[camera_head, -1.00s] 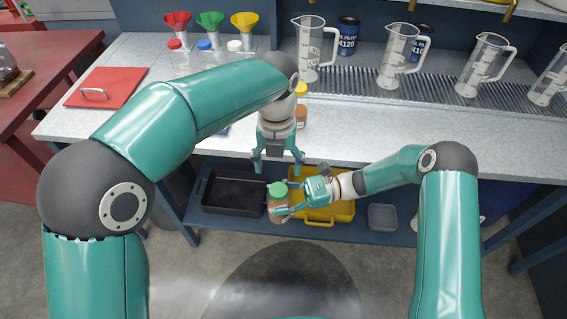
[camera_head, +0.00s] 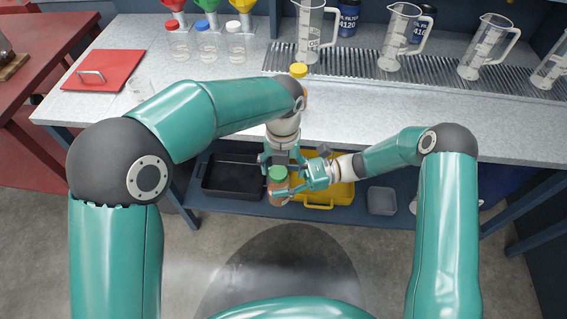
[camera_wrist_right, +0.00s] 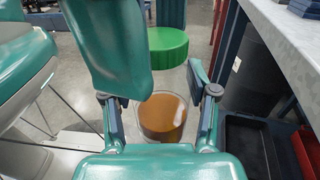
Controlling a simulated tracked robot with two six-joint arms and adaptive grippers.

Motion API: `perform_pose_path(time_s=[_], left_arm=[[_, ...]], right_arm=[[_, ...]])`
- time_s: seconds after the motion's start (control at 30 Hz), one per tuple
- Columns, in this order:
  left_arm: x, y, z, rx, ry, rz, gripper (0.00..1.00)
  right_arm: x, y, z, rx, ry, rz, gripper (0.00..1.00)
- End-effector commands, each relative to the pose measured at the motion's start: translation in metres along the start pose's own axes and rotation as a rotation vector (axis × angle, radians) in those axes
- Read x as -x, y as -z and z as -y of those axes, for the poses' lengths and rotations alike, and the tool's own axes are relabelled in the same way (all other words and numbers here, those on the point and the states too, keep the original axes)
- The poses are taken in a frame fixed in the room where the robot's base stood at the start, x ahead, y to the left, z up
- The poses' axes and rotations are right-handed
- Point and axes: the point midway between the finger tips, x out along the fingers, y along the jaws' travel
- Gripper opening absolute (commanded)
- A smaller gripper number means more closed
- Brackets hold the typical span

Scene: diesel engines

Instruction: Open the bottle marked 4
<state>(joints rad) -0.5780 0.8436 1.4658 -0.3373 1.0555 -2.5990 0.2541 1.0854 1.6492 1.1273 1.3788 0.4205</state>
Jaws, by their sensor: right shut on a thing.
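A clear bottle with brown contents (camera_head: 279,192) and a green cap (camera_head: 278,174) is in my right gripper (camera_head: 291,190), in front of the bench edge. My right gripper is shut around the bottle's body. In the right wrist view the brown contents (camera_wrist_right: 162,118) show between the fingers, with the green cap (camera_wrist_right: 167,43) above. My left gripper (camera_head: 281,163) points down just over the cap, its fingers open to either side. I cannot tell whether they touch it. No number on the bottle is readable.
Behind stands the bench (camera_head: 190,105) with clear bottles (camera_head: 206,42), funnels, measuring jugs (camera_head: 400,38) and a yellow-capped bottle (camera_head: 299,72). A black tray (camera_head: 232,178) and a yellow tray (camera_head: 335,190) lie on the lower shelf. A red lidded panel (camera_head: 104,70) is at the left.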

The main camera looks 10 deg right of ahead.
Motion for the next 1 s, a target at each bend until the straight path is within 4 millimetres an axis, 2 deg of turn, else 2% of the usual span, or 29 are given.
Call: perform_pose_path(time_s=[0.1, 0.5, 0.63, 1.0], left_arm=[[-0.0008, 0.0005, 0.0000, 0.000, 0.000, -0.002, 0.73], [-0.0019, 0.0012, 0.0029, -0.001, 0.005, -0.003, 0.06], [-0.0026, 0.0016, 0.0035, -0.003, 0.004, -0.005, 0.00], [-0.0033, 0.0033, 0.0042, -0.006, 0.002, -0.009, 0.00]], right_arm=[[-0.0001, -0.0015, 0.0003, 0.002, 0.000, 0.003, 0.00], [-0.0017, -0.0033, 0.0006, 0.002, -0.002, 0.007, 0.00], [-0.0021, -0.0038, 0.0009, 0.003, -0.002, 0.007, 0.00], [-0.0017, -0.0037, 0.0020, 0.004, 0.000, 0.005, 0.00]])
